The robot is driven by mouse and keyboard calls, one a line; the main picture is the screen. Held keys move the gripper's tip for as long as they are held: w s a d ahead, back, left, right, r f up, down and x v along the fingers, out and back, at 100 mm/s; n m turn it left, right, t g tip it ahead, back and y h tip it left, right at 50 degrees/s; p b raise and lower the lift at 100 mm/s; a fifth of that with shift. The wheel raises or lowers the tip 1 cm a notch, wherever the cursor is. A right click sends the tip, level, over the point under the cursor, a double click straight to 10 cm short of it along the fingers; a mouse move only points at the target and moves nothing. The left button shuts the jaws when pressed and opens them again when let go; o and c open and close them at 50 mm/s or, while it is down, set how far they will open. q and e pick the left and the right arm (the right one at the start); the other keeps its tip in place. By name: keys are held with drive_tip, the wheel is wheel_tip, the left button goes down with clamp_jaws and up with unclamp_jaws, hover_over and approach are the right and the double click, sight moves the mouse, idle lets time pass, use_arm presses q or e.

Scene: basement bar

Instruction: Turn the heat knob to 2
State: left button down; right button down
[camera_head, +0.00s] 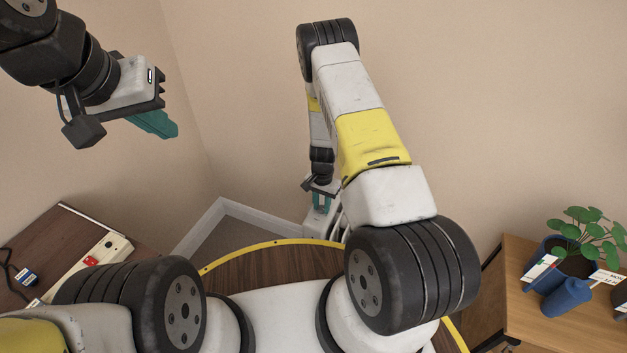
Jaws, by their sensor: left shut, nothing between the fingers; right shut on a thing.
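My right gripper (321,203) reaches down behind my own arm to a white slatted heater (319,228) near the corner of the room. Its teal fingers are shut at the heater's top, on what appears to be the heat knob. The knob itself and its marks are hidden by the gripper, so its setting cannot be read. My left gripper (155,124) is raised at the upper left, with its teal fingers shut and empty, far from the heater.
A dark wooden table (58,237) at the left holds a power strip (93,260) with a red switch and a black cable. A wooden stand (560,317) at the right holds a potted plant (577,262) and a blue cup (566,298). Walls stand close behind the heater.

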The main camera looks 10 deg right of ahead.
sight(321, 207)
drive_tip(key=shift+m, duration=0.4)
drive_tip(key=c, duration=1.1)
unclamp_jaws()
drive_tip(key=shift+r, duration=0.15)
wheel_tip(321, 207, up, 8)
drive_tip(key=shift+f, duration=0.2)
